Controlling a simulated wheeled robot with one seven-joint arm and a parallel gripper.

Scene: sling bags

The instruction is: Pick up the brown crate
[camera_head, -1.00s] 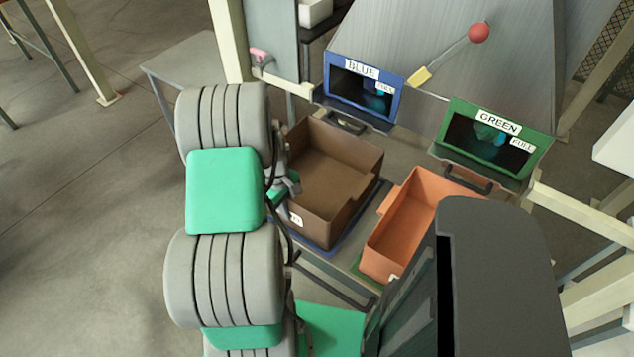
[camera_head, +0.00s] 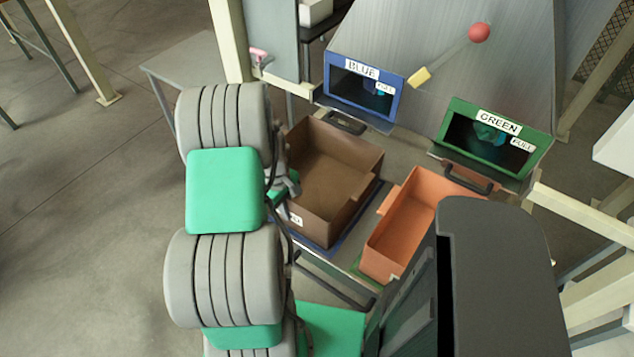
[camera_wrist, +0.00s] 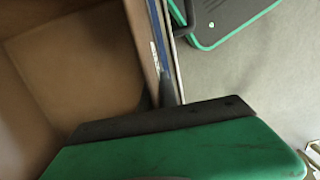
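The brown crate (camera_head: 335,180) is an open, empty box below the blue-framed opening in the head view. It rests on a blue-edged spot on the stand. My gripper (camera_head: 287,187) is at the crate's left wall, partly hidden behind my arm. In the wrist view, the crate's tan inside (camera_wrist: 75,75) fills the left. A dark finger (camera_wrist: 167,90) of my gripper lies along the crate's wall, near a white label. Only part of the fingers shows, so I cannot tell whether they are closed on the wall.
An orange crate (camera_head: 405,225) stands close to the right of the brown one. Behind are a blue-framed opening (camera_head: 362,88) and a green-framed opening (camera_head: 492,140). A grey table (camera_head: 185,65) is at the back left. The floor (camera_head: 80,220) at left is clear.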

